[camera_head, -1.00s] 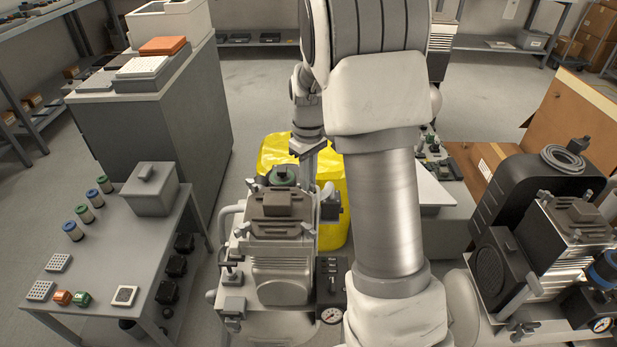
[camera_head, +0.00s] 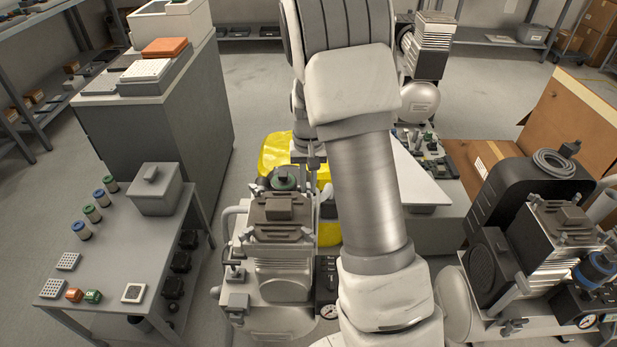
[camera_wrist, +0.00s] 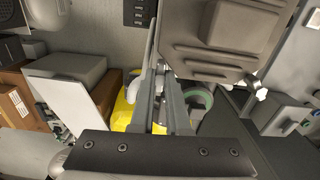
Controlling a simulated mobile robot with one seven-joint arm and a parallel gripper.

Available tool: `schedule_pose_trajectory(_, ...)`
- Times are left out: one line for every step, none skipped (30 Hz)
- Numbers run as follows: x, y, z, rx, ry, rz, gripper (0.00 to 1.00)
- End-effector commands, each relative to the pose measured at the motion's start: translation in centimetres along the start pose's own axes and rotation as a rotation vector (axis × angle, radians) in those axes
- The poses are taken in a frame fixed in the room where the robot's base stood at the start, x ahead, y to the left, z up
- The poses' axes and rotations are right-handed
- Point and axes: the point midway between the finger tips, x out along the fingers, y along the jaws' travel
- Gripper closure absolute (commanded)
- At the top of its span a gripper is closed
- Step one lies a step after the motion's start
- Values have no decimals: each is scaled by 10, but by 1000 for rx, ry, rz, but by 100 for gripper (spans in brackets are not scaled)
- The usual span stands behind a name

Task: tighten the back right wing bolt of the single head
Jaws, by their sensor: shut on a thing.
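The single head (camera_head: 278,207) is the grey-brown block on top of the middle compressor. It fills the upper middle of the wrist view (camera_wrist: 220,40). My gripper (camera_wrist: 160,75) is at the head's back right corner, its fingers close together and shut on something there. By its place this is the back right wing bolt, but the fingers hide it. Another pale wing bolt (camera_wrist: 262,94) shows at the other back corner in the wrist view. In the head view my gripper (camera_head: 314,170) is partly hidden behind my arm.
A green-ringed round part (camera_wrist: 200,98) sits right beside my fingers, behind the head. Another compressor (camera_head: 540,240) stands at right, a table (camera_head: 120,260) at left.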

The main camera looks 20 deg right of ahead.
Motion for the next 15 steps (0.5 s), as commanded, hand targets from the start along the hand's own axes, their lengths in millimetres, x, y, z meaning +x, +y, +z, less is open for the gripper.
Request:
schedule_pose_trajectory(-4, 0, 0, 44, 0, 0, 100)
schedule_pose_trajectory(-4, 0, 0, 73, 1, 0, 100)
schedule_pose_trajectory(-4, 0, 0, 112, 1, 0, 100)
schedule_pose_trajectory(-4, 0, 0, 141, 1, 0, 100)
schedule_pose_trajectory(-4, 0, 0, 169, 0, 0, 100)
schedule_pose_trajectory(-4, 0, 0, 206, 0, 1, 100)
schedule_pose_trajectory(-4, 0, 0, 235, 0, 1, 100)
schedule_pose_trajectory(-4, 0, 0, 263, 0, 0, 100)
schedule_pose_trajectory(-4, 0, 0, 302, 1, 0, 100)
schedule_pose_trajectory(-4, 0, 0, 330, 1, 0, 100)
schedule_pose_trajectory(-4, 0, 0, 358, 1, 0, 100)
schedule_pose_trajectory(-4, 0, 0, 395, 0, 1, 100)
schedule_pose_trajectory(-3, 0, 0, 423, 0, 0, 100)
schedule_pose_trajectory(-3, 0, 0, 450, 0, 0, 100)
schedule_pose_trajectory(-3, 0, 0, 484, 0, 0, 100)
